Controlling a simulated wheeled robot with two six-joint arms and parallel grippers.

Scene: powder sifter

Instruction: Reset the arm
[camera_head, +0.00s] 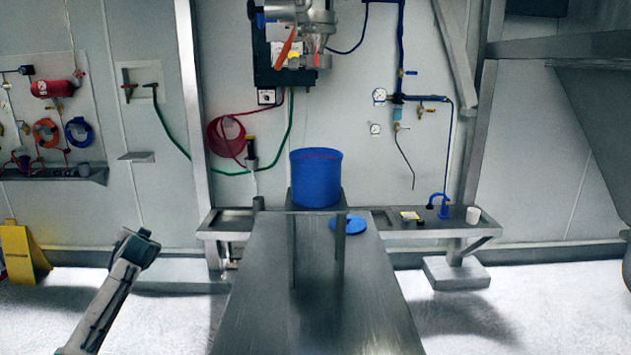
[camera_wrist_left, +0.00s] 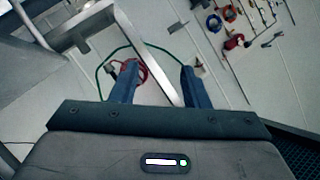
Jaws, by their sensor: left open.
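My left gripper (camera_wrist_left: 156,75) is in the left wrist view, its two blue-grey fingers apart with nothing between them. In the head view my left arm (camera_head: 108,295) comes in at the lower left and reaches up beside the steel table, clear of it. I cannot make out the fingers there. My right arm and gripper are not in view. A blue bucket (camera_head: 316,180) stands upright on a small steel stand (camera_head: 341,240) at the middle, below the sifter machine (camera_head: 300,40).
The long steel table (camera_head: 260,300) is bare at the front. A yellow floor sign (camera_head: 22,253) stands at far left. A red hose (camera_head: 228,137) hangs on the wall.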

